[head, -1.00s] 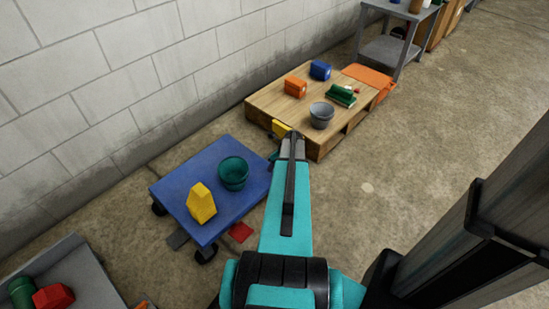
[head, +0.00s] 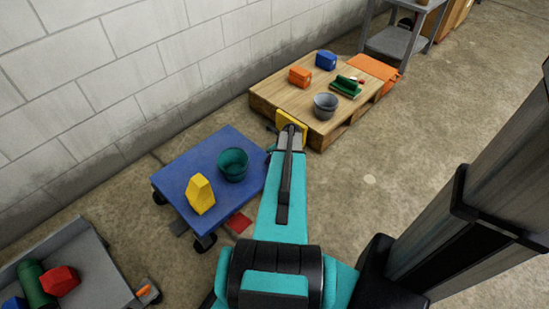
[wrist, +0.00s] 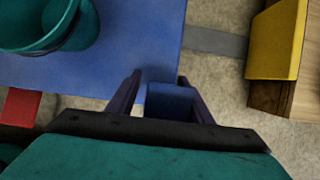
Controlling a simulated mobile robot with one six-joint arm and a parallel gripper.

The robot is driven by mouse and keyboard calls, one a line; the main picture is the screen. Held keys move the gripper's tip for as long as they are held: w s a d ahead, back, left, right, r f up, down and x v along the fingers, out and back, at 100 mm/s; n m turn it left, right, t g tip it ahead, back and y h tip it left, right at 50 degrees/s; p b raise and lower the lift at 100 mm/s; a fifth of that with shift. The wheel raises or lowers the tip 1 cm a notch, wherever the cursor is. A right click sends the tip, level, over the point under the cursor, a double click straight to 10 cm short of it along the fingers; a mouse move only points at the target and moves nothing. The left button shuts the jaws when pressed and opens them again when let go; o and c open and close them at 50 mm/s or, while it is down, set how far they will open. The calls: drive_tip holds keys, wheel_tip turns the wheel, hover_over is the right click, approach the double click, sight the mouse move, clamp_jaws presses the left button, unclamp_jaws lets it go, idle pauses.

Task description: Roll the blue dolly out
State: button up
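The blue dolly (head: 222,196) stands on the floor by the wall, carrying a teal bucket (head: 233,165) and a yellow block (head: 200,194). Its dark wheels show at the corners. My gripper (head: 289,137) is past the dolly's right corner, between it and the wooden pallet; my forearm hides part of the dolly's near right side. In the wrist view, my gripper (wrist: 158,90) has its fingers apart, with a small blue upright piece (wrist: 170,101) between them, nearer the right finger. It looks like part of the dolly (wrist: 120,70). I see no grip on it.
The wooden pallet (head: 270,97) bears several items and has a yellow piece (head: 292,121) at its near corner, close to my gripper. A red piece (head: 239,222) lies on the floor against the dolly's near side. A grey tray (head: 98,268) is at lower left. Floor at right is open.

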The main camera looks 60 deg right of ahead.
idle(0.3)
drive_tip(key=shift+r, duration=0.1)
drive_tip(key=shift+s+r, duration=0.15)
drive_tip(key=shift+r, duration=0.05)
drive_tip(key=p+v, duration=0.2)
drive_tip(key=v, duration=1.1)
drive_tip(key=shift+p, duration=0.4)
drive_tip(key=shift+a, duration=0.1)
